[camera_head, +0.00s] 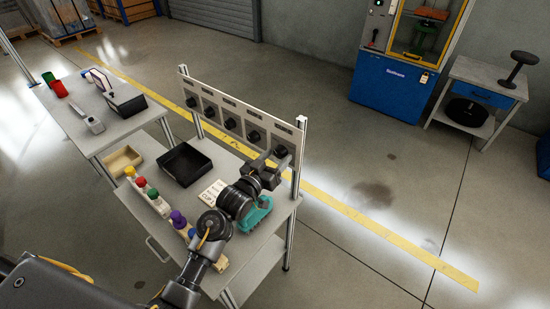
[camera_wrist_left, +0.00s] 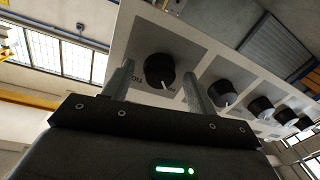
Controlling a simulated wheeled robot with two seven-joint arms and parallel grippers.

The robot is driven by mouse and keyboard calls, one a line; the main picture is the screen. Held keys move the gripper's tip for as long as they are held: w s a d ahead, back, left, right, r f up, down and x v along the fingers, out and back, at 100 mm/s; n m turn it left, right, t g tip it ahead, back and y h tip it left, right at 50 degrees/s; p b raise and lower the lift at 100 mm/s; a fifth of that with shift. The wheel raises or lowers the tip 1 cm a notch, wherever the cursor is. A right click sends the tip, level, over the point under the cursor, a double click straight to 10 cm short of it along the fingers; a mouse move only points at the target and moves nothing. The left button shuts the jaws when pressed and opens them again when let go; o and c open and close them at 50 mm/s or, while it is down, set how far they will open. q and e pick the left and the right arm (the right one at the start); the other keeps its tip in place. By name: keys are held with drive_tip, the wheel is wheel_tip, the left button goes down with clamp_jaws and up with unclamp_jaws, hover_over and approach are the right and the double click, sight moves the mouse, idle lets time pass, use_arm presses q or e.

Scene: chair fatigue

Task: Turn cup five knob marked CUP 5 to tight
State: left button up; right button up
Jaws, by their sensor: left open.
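A pale panel (camera_head: 238,120) on an upright frame carries a row of black knobs. The knob nearest me, at the right end, I take as the cup five knob (camera_head: 281,151); its label is too small to read. In the left wrist view a round black knob (camera_wrist_left: 160,67) with a white pointer mark sits between the fingers, with small, partly hidden lettering beside it. My left gripper (camera_head: 268,163) is open at the panel, one finger on each side of the knob. I cannot tell whether the fingers touch it. My right gripper is not in view.
The bench (camera_head: 258,243) below holds a black tray (camera_head: 185,164), a teal item (camera_head: 256,215), a white card (camera_head: 212,193) and several coloured-top pieces in a rack. Neighbouring knobs (camera_head: 253,136) are close on the left. Floor is free right of the bench.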

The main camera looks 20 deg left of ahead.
use_arm(q)
drive_tip(key=c, duration=1)
drive_tip(key=m, duration=0.4)
drive_tip(key=shift+a+f+m, duration=0.1)
drive_tip(key=shift+m, duration=0.3)
drive_tip(key=m, duration=0.4)
drive_tip(key=shift+a+m+t+h, duration=0.1)
drive_tip(key=shift+m+t+h, duration=0.2)
drive_tip(key=shift+m, duration=0.1)
drive_tip(key=m, duration=0.4)
drive_tip(key=shift+w+m+h, duration=0.1)
drive_tip(key=shift+m+h, duration=0.2)
drive_tip(key=shift+m, duration=0.1)
drive_tip(key=shift+a+m+h+b, duration=0.1)
drive_tip(key=shift+m+h+b, duration=0.3)
drive_tip(key=shift+m, duration=1.9)
